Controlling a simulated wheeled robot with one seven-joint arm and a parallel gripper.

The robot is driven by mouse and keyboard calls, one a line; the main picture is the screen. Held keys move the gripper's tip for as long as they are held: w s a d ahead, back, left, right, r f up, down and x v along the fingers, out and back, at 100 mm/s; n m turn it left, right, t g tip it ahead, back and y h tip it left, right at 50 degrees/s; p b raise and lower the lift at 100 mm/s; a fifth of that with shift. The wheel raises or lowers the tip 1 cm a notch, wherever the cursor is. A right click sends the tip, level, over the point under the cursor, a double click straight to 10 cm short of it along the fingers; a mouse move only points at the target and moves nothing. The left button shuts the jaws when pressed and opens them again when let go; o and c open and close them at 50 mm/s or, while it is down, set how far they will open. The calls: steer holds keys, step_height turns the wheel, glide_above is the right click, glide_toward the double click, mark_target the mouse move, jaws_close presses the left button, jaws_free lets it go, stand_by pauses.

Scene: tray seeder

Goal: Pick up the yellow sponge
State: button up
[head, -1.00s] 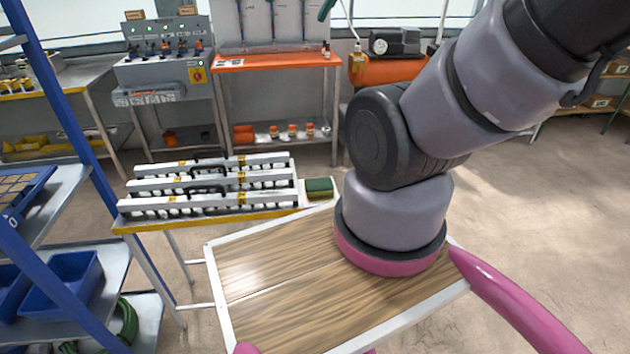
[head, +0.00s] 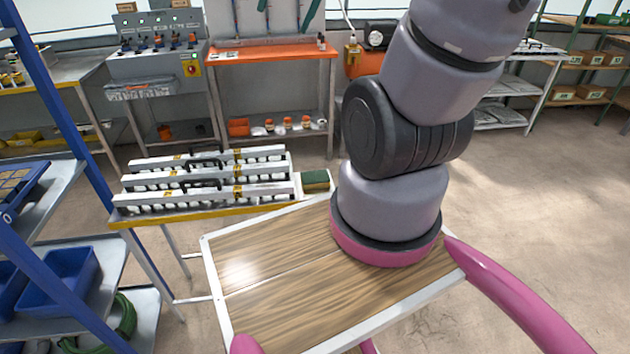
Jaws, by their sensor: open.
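A small block with a dark green top and a yellowish lower edge, which looks like the sponge (head: 316,181), sits at the right end of the yellow-edged bench (head: 160,220). It lies on or in something pale, just right of the white seeder bars. My arm rises from its pink-ringed base and leaves the picture at the top. My gripper is outside the picture, so its place relative to the sponge is hidden.
Several long white bars (head: 205,176) with black handles cover most of the bench. A blue shelf rack (head: 60,240) with blue bins stands at left. An orange-topped table (head: 270,50) stands behind. Open floor (head: 560,200) lies to the right.

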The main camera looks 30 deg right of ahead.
steer(key=w+d+f+m+g, duration=0.2)
steer(key=w+d+f+m, duration=0.3)
steer(key=w+f, duration=0.5)
steer(key=m+y, duration=0.1)
steer(key=m, duration=0.2)
glide_above(316, 176)
steer(key=a, duration=0.2)
step_height(316, 176, down, 12)
steer(key=d+f+m, duration=0.1)
steer(key=f+m, duration=0.1)
steer(key=f, duration=0.6)
steer(key=d+f+m+g, duration=0.1)
steer(key=d+f+m, duration=0.1)
steer(key=f, duration=0.6)
steer(key=s+d+f+m+g, duration=0.1)
steer(key=f+m, duration=0.1)
steer(key=f, duration=0.6)
steer(key=shift+d+f+y, duration=0.15)
steer(key=shift+f+y, duration=0.1)
steer(key=shift+y, duration=0.15)
steer(key=shift+x, duration=2.9)
steer(key=shift+w+f, duration=0.1)
steer(key=shift+f, duration=0.15)
steer(key=c, duration=1.3)
step_height(316, 176, up, 11)
steer(key=shift+f, duration=0.25)
